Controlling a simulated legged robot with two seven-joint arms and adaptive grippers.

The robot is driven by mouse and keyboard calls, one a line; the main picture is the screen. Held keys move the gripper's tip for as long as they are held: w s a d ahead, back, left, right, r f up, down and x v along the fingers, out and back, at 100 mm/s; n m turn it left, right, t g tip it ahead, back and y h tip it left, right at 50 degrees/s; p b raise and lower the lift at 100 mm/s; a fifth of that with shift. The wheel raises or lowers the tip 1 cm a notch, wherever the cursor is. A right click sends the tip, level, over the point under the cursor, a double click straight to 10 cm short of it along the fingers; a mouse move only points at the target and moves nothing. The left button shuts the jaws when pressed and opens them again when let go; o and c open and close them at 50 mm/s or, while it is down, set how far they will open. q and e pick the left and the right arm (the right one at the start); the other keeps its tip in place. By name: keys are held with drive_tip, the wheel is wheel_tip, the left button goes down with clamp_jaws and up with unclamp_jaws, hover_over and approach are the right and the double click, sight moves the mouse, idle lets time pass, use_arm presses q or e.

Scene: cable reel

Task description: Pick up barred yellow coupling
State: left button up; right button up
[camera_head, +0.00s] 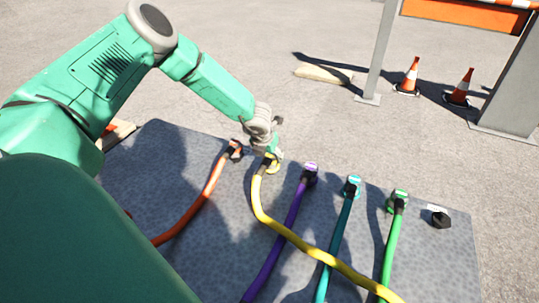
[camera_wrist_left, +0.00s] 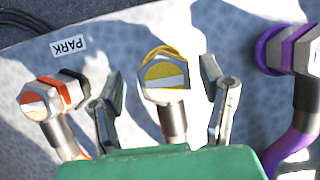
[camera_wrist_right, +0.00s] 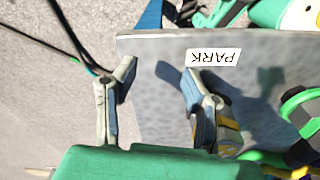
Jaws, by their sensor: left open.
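The yellow coupling (camera_wrist_left: 166,82) has a white bar across its face and sits on the end of the yellow cable (camera_head: 258,203). In the left wrist view it stands between the two open fingers of my left gripper (camera_wrist_left: 160,105), with a gap on each side. In the head view my left gripper (camera_head: 264,146) is over the coupling (camera_head: 272,163) and partly hides it. My right gripper (camera_wrist_right: 158,95) shows in the right wrist view with its fingers apart, over the panel's edge, with nothing seen held between them.
An orange coupling (camera_wrist_left: 40,103) is close on the left and a purple coupling (camera_wrist_left: 290,50) on the right. Teal (camera_head: 353,186) and green (camera_head: 399,199) couplings stand further right on the grey panel (camera_head: 130,180). Cones (camera_head: 410,78) and a barrier are behind.

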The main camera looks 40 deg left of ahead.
use_arm(q)
drive_tip(key=shift+w+d+f+b, duration=0.15)
drive_tip(key=shift+w+f, duration=0.1)
drive_tip(key=shift+f, duration=0.25)
drive_tip(key=shift+w+d+f+b, duration=0.15)
drive_tip(key=shift+w+f, duration=0.1)
drive_tip(key=shift+f, duration=0.2)
drive_tip(key=shift+a, duration=0.1)
drive_tip(key=shift+a, duration=0.2)
drive_tip(key=c, duration=1.4)
drive_tip(key=shift+o, duration=0.2)
